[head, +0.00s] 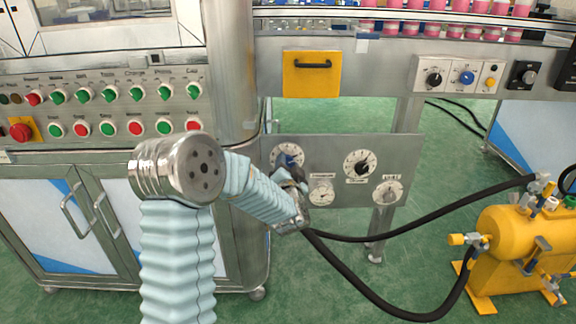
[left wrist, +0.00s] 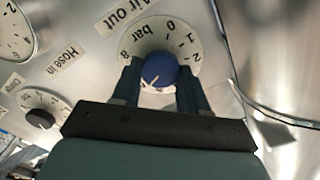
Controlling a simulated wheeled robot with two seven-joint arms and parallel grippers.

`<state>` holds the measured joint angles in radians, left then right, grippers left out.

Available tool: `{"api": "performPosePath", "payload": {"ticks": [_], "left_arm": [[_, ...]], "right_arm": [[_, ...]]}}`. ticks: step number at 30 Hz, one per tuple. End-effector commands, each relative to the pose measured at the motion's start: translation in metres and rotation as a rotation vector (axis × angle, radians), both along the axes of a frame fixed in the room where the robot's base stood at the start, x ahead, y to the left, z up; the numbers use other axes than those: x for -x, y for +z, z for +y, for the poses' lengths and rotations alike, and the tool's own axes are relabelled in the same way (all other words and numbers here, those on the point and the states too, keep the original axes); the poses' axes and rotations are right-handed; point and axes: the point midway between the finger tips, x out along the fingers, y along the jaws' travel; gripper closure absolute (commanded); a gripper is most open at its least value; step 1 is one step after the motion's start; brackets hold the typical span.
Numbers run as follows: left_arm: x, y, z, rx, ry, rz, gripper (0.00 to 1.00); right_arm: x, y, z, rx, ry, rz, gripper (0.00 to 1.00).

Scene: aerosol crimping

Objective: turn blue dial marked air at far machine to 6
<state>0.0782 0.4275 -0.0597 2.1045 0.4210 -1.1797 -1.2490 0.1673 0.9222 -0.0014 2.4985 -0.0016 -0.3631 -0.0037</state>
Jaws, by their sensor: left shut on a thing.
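The blue dial (left wrist: 159,70) sits on a white round scale marked "bar", with an "Air Out" label beside it, in the left wrist view. The digits 0, 1, 2 and 8 show; the lower scale is mostly hidden by the fingers. A white mark on the knob points to the lower left in that view, and the number there cannot be read. My left gripper (left wrist: 160,88) is shut on the dial, one finger on each side. In the head view the dial's scale (head: 287,151) is partly hidden by my left gripper (head: 291,168). My right gripper is not in view.
The grey panel (head: 331,142) also carries several gauges, one a black-knobbed dial (head: 361,164). Another blue knob (head: 465,77) is on the upper rail. Black hoses (head: 374,292) run to a yellow tank (head: 512,243) at right. A button panel (head: 110,109) is at left.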

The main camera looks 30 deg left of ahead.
Motion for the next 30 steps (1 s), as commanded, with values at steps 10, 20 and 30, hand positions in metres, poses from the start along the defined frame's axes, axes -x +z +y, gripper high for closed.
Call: {"api": "performPosePath", "payload": {"ticks": [10, 20, 30], "left_arm": [[0.001, -0.003, 0.001, 0.002, 0.001, 0.005, 0.34], [0.002, -0.001, -0.001, 0.002, 0.0, 0.002, 0.31], [0.056, -0.001, -0.035, 0.002, -0.004, 0.003, 0.31]], "right_arm": [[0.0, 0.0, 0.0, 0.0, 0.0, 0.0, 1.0], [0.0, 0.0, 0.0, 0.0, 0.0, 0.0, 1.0], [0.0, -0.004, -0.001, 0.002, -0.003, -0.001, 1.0]]}}
